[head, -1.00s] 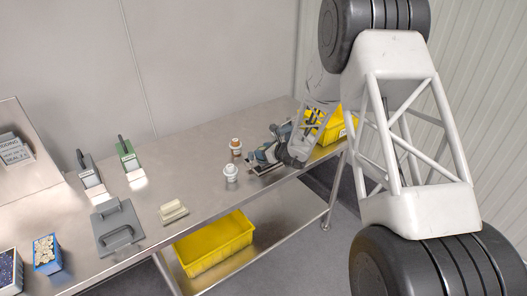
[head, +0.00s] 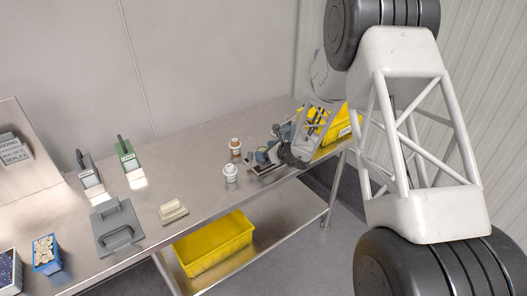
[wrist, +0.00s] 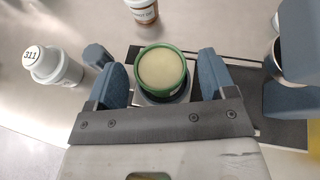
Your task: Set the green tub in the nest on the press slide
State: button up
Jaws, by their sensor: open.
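The green tub (wrist: 183,66), round with a pale cream top, is between the two blue-grey fingers of my gripper (wrist: 164,82) in the wrist view. The gripper is open, with a small gap showing at each side of the tub. A dark ring, seemingly the nest (wrist: 166,98), shows under the tub's near edge, on a light plate of the press slide (wrist: 140,99). I cannot tell how deep the tub sits in it. In the head view, my gripper (head: 285,150) is at the press, and the tub cannot be made out there.
Blue press parts (wrist: 293,98) stand close to the right of my gripper. A white jar (wrist: 62,68) marked 311 and a brown-banded jar (wrist: 144,10) stand nearby. A yellow bin (head: 335,125) is behind the arm. The bench (head: 195,160) is clear between the jars and the hand tools.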

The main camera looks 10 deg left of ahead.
jog(key=v, duration=1)
jog(key=shift+s+d+r, duration=0.1)
dwell(0.7)
jog(key=s+d+r+n+g+h, duration=0.1)
jog(key=s+d+r+n+g, duration=0.2)
jog(key=s+r+n, duration=0.55)
jog(key=s+d+r+n+g+h, duration=0.1)
jog(key=s+d+r+n+g, duration=0.2)
jog(key=s+r, duration=0.9)
jog(key=s+d+r+n+h, duration=0.2)
jog(key=s+d, duration=0.4)
jog(key=s, duration=0.3)
jog(key=s+d+r+n+t+h, duration=0.1)
jog(key=s+d+n+h, duration=0.3)
jog(key=s, duration=0.6)
jog(key=s+d+r+n+h, duration=0.2)
jog(key=s+d+n, duration=0.4)
jog(key=s, duration=0.4)
jog(key=shift+d+r+t+h, duration=0.3)
jog(key=shift+d+h, duration=0.5)
jog(key=shift+h, duration=0.1)
